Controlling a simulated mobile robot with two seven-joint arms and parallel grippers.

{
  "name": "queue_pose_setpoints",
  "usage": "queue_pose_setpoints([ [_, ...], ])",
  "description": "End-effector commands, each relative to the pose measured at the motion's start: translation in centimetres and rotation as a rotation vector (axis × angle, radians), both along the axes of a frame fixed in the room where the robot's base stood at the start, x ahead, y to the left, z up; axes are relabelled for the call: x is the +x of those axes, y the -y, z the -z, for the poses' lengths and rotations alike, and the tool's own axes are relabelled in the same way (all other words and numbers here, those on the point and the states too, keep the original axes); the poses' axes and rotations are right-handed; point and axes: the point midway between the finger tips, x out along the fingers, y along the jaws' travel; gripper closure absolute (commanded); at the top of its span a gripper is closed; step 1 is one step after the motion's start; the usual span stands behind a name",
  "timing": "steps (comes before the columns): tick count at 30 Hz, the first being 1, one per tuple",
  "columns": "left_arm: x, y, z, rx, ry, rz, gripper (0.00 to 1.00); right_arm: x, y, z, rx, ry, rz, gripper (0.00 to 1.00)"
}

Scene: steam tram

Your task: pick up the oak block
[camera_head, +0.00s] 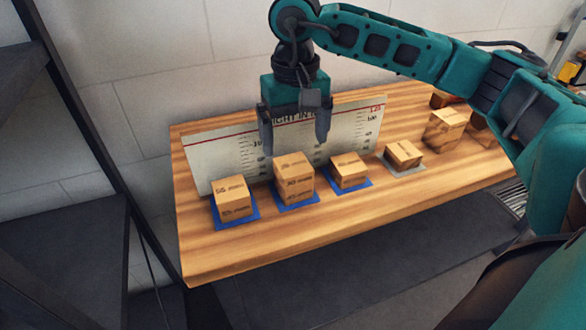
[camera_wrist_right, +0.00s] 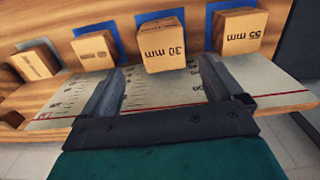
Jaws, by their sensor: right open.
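Several light wooden blocks stand in a row on the table; I cannot tell by name which one is the oak block. From the left in the head view are a block marked 55 mm (camera_head: 232,197), a taller block (camera_head: 294,177), a low block (camera_head: 349,169) and a small block (camera_head: 404,153). My right gripper (camera_head: 295,145) is open and empty, pointing down above and behind the taller block. In the right wrist view the taller block (camera_wrist_right: 162,45) shows ahead between the fingers, apart from them. My left gripper is not in view.
The wooden table (camera_head: 350,212) has a clear front strip. Three blocks sit on blue mats, one on a grey mat. A white measuring board (camera_head: 220,155) stands behind the row. A larger block (camera_head: 446,128) stands at right, near my arm. A dark shelf frame (camera_head: 90,150) is at left.

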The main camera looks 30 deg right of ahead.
Motion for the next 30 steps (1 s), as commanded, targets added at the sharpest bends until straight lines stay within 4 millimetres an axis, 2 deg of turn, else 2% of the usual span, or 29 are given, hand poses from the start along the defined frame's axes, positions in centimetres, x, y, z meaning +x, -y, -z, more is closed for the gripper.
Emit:
queue_pose_setpoints([
  [12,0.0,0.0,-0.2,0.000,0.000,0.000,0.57,-0.2,-0.5,5.0,0.001,-0.002,0.000,0.06],
  [21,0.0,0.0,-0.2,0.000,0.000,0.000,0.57,-0.1,-0.4,5.4,0.002,0.000,0.000,0.07],
  [30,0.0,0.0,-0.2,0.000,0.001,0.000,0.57,-0.1,-0.5,5.4,0.002,0.000,0.000,0.36],
])
